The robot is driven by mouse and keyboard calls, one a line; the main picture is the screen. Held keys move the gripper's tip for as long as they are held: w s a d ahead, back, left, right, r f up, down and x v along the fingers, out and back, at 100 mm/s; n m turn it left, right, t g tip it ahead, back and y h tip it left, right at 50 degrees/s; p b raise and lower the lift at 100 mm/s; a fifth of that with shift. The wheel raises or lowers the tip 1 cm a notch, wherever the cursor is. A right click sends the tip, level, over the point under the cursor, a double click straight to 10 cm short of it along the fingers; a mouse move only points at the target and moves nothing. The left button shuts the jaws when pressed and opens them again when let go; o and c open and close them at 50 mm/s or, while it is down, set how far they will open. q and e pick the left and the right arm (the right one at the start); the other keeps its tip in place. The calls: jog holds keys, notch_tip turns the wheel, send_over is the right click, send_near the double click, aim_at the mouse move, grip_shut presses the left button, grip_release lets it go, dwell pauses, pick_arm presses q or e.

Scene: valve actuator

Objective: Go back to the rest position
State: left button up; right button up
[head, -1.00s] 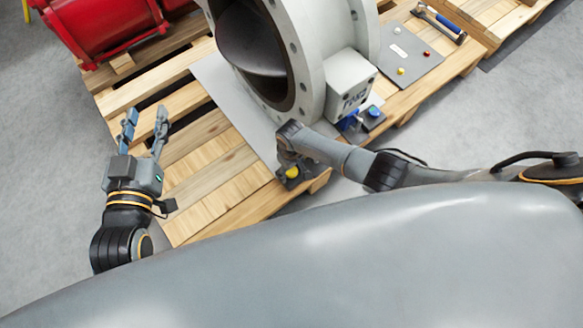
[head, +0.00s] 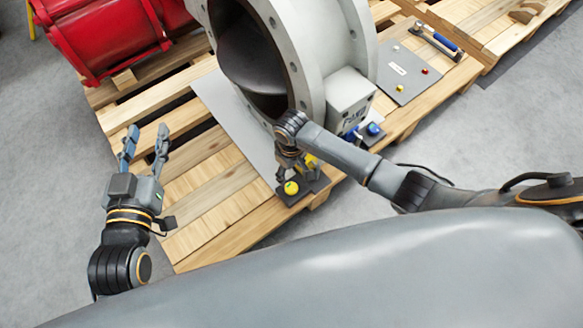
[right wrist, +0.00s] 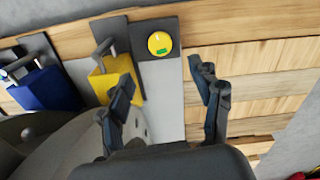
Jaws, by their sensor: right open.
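My left gripper (head: 145,145) is open and empty, above the left edge of the wooden pallet in the head view. My right gripper (head: 298,170) is over the pallet's front edge, in front of the grey valve (head: 325,50). In the right wrist view its two fingers (right wrist: 163,95) are spread, with nothing seen between them. Ahead of them is a yellow round button with a green mark (right wrist: 159,43) on a dark plate. A yellow padlock (right wrist: 118,75) hangs beside it, partly covered by a finger. The button also shows in the head view (head: 291,188).
A blue padlock (right wrist: 45,88) hangs further left in the right wrist view. A grey plate with small buttons (head: 410,70) and a blue-handled tool (head: 440,42) lie at the back right. A red machine part (head: 110,35) stands back left. Grey floor (head: 480,130) is clear at right.

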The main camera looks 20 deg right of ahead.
jog(key=shift+r, duration=0.4)
